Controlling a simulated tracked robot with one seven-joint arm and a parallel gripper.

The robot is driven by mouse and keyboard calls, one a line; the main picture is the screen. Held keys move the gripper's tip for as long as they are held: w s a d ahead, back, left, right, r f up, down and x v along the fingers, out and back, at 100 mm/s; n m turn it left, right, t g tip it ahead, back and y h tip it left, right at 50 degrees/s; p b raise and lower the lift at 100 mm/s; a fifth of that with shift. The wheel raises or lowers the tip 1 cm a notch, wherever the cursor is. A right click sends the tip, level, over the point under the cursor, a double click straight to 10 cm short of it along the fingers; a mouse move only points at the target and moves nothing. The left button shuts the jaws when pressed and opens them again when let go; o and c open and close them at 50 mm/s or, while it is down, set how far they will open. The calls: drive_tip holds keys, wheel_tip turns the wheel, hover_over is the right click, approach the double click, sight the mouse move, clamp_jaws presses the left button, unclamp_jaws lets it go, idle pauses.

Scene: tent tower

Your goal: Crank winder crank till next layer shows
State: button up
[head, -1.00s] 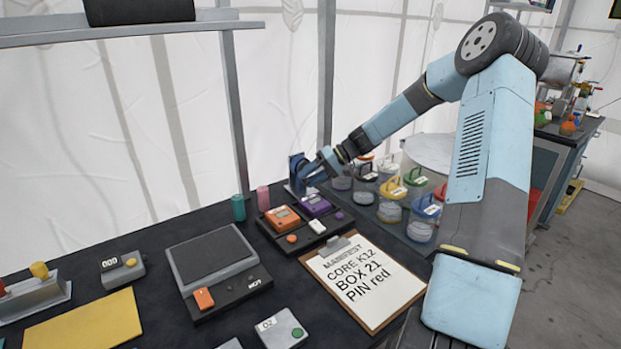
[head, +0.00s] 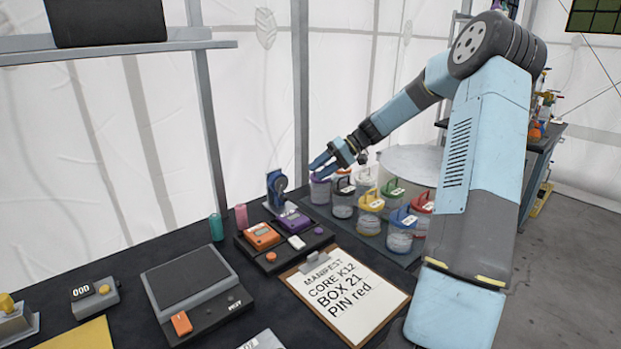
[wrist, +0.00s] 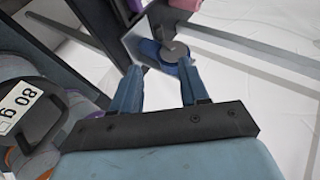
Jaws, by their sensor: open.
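The small blue winder (head: 275,184) stands upright on a grey base at the back of the dark table. A dark round part shows on its face, but I cannot make out the crank handle or any layer. My gripper (head: 320,169) is open and empty, in the air to the right of the winder and apart from it in the head view. In the wrist view, the winder (wrist: 166,50) lies just beyond the tips of my gripper (wrist: 159,75), with a grey round knob facing me. I cannot tell whether a fingertip touches it.
Several lidded jars (head: 370,210) stand close to the right, below my arm. An orange and a purple device sit on a dark tray (head: 285,254) in front of the winder. A manifest clipboard (head: 390,298) lies nearer. Teal and pink cylinders (head: 241,216) stand left.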

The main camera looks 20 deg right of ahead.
drive_tip(key=shift+d+r, duration=0.25)
drive_tip(key=shift+d, duration=0.15)
